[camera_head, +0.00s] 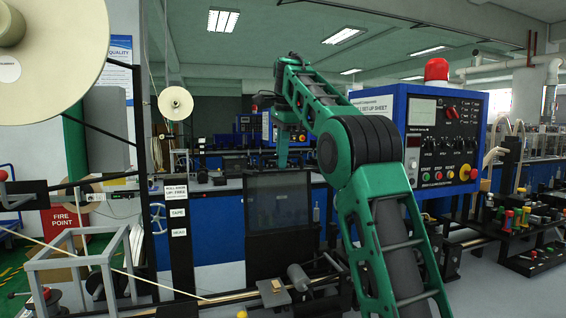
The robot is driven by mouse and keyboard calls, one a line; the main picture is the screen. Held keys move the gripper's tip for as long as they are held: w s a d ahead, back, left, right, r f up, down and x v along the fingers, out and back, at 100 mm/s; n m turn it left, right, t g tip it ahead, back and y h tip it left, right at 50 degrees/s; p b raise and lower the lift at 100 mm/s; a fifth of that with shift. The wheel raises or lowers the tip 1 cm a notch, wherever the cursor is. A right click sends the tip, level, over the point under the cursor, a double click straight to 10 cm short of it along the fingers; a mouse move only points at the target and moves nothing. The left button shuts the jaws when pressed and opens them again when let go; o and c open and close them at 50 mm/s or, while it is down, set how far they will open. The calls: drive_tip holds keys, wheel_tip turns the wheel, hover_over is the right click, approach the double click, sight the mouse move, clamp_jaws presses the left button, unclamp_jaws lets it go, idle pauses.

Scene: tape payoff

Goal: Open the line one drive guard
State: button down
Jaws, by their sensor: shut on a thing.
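The drive guard appears to be the dark, see-through framed panel (277,222) standing upright at mid-picture, below the machine bench. My green arm rises from the lower right, bends over at the top and reaches down to it. My gripper (282,163) is small in this view, at the top edge of the panel. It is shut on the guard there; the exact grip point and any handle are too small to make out. The guard's hinges do not show clearly.
A blue control cabinet (437,140) with a red beacon (437,70) stands right of my arm. A dark post with labels (178,230) is left of the guard. A grey open frame (85,265) and large tape reel (60,60) fill the left. Rollers (299,277) lie below the guard.

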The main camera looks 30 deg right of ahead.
drive_tip(key=shift+w+f, duration=0.15)
drive_tip(key=shift+f, duration=0.15)
drive_tip(key=c, duration=1.8)
unclamp_jaws()
drive_tip(key=shift+c, duration=0.2)
